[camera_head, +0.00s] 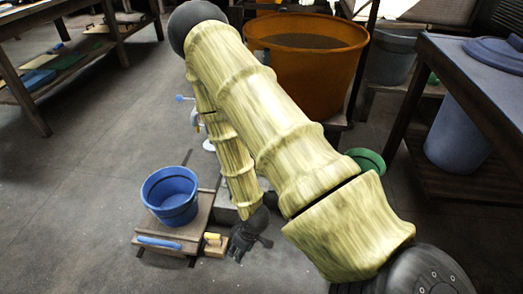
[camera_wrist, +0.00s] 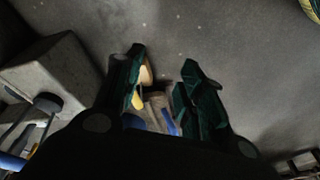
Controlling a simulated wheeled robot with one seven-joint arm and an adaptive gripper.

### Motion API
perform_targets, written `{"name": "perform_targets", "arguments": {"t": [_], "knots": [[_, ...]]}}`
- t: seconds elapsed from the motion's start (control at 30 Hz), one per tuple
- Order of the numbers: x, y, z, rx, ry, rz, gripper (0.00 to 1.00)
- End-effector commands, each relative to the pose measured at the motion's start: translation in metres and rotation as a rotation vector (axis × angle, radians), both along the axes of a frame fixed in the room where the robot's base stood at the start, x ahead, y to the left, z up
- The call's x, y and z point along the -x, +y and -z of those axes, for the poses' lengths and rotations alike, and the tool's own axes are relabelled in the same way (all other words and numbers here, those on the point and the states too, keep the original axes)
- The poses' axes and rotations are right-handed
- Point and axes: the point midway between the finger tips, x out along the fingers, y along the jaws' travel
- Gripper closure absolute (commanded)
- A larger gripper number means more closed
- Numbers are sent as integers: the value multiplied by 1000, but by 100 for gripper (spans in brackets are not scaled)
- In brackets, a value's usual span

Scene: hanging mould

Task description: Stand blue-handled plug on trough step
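A blue handle (camera_head: 160,243) lies along the front edge of a low wooden stand in the head view; I cannot tell for sure that it belongs to the plug. A blue piece (camera_wrist: 169,123) shows low between my fingers in the wrist view. My dark gripper (camera_head: 247,238) is low, just right of the stand, beside a yellow-handled piece (camera_head: 212,238). In the wrist view my gripper (camera_wrist: 164,62) has its fingers apart with nothing clasped. A grey block (camera_wrist: 45,75), perhaps the trough, stands to the left there; in the head view my arm mostly hides it.
A blue bucket (camera_head: 170,197) stands on the wooden stand (camera_head: 205,212). An orange tub (camera_head: 305,65) and a green bowl (camera_head: 367,161) are behind my arm. A dark table (camera_head: 470,85) is at the right.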

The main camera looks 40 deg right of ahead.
Motion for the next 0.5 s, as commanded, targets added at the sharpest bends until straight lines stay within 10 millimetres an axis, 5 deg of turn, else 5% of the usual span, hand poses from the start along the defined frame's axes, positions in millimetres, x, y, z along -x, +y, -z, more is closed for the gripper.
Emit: {"name": "perform_targets", "arguments": {"t": [0.1,0.23,0.33,0.5], "knots": [[65,25,22,20,93,103,61],[118,40,33,56,165,189,61],[145,45,36,81,198,228,61],[162,47,37,100,219,255,61]]}}
